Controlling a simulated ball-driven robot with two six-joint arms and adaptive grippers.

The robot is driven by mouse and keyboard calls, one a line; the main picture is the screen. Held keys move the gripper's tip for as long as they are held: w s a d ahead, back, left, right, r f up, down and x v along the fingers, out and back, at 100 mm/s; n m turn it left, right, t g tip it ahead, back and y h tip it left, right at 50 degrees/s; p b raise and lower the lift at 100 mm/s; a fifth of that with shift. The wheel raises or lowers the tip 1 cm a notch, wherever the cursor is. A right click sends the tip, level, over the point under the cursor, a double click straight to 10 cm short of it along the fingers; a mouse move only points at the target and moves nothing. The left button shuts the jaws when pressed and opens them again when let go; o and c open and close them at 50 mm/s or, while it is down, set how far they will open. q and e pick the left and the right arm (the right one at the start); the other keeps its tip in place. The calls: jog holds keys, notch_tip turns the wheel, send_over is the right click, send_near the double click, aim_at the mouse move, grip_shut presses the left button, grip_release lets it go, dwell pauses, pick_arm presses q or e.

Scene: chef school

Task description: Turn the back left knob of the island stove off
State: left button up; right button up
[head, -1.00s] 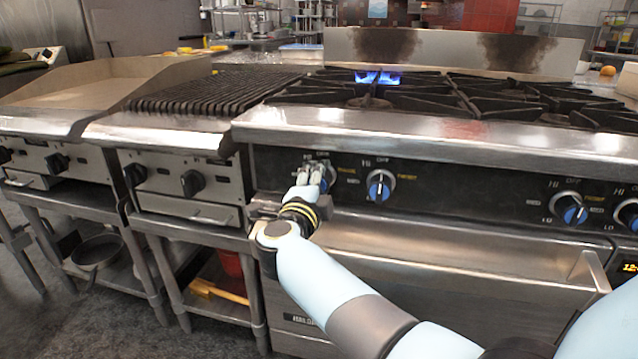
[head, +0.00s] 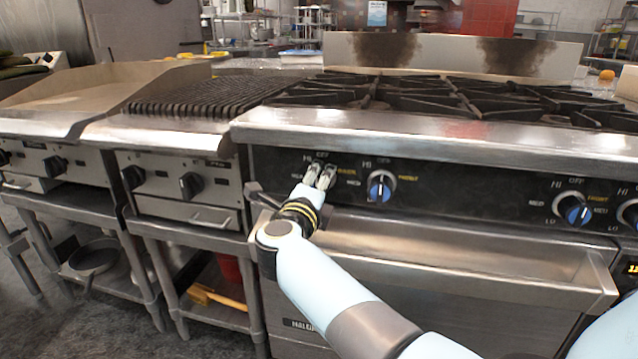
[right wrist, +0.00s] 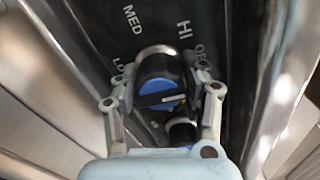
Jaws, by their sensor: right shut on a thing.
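The leftmost knob of the island stove, black with a blue face (right wrist: 158,92), sits between the fingers of my right gripper (right wrist: 160,98) in the right wrist view. A pale pointer mark on its face points to the right of that picture. In the head view my right gripper (head: 319,174) is at the left end of the black control panel (head: 460,195), shut on this knob and mostly covering it. The back left burner (head: 377,80) shows no flame. My left gripper is not in view.
Another blue-faced knob (head: 381,186) is close to the right of my gripper, with more knobs (head: 573,208) farther right. The oven handle (head: 440,250) juts out below the panel. A charbroiler (head: 205,95) and a griddle (head: 90,85) stand to the left.

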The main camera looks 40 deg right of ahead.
jog(key=shift+s+f, duration=0.1)
jog(key=shift+f, duration=0.05)
jog(key=o, duration=1.1)
jog(key=shift+c, duration=0.2)
jog(key=shift+o, duration=0.6)
